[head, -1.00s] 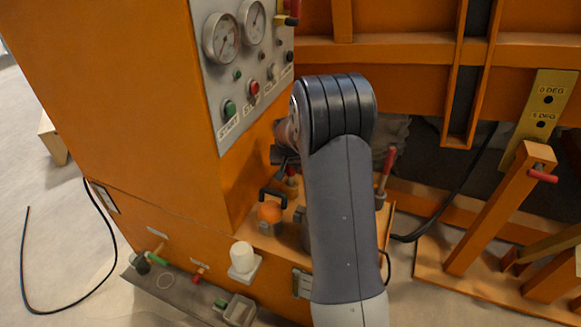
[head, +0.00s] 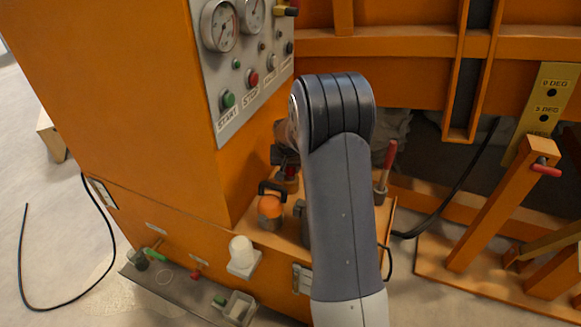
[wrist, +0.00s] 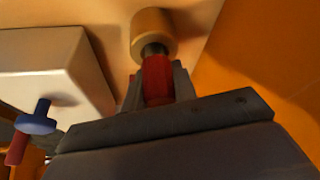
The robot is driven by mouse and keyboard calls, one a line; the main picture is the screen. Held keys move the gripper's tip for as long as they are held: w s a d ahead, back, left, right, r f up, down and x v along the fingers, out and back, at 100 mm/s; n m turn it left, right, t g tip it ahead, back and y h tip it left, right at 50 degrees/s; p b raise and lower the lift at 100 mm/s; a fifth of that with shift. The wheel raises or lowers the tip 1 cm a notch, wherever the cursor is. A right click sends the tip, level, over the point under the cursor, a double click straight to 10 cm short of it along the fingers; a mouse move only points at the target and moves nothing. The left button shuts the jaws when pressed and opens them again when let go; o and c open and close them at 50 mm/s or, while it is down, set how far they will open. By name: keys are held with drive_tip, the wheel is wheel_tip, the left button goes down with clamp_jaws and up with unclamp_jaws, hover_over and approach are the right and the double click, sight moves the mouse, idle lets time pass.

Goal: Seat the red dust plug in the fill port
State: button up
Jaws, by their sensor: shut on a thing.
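The red dust plug (wrist: 157,82) is between the fingers of my gripper (wrist: 152,88) in the wrist view. Its dark end points at a tan cylindrical collar (wrist: 151,28), which looks like the fill port. The dark end meets the collar's near opening; I cannot tell how deep it sits. In the head view my gripper (head: 287,160) is low beside the orange cabinet, partly behind my arm. A small red part (head: 290,173) shows just under it. The collar is not clear in the head view.
An orange-topped fitting with a black handle (head: 269,208) stands close by on the ledge. A white domed part (head: 241,253) is in front. A red-handled lever (head: 387,165) rises right of my arm. A pale box (wrist: 55,70) and a blue disc (wrist: 37,122) are left in the wrist view.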

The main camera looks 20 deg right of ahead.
drive_tip(key=shift+f, duration=0.35)
drive_tip(key=o, duration=1)
drive_tip(key=shift+s, duration=0.1)
drive_tip(key=p+v, duration=0.1)
drive_tip(key=v, duration=1)
drive_tip(key=shift+a, duration=0.1)
drive_tip(key=shift+w, duration=0.2)
drive_tip(key=b+x, duration=0.1)
drive_tip(key=x, duration=0.9)
drive_tip(key=shift+f, duration=0.3)
drive_tip(key=shift+w+r, duration=0.15)
drive_tip(key=shift+r, duration=0.05)
drive_tip(key=shift+r+p, duration=0.3)
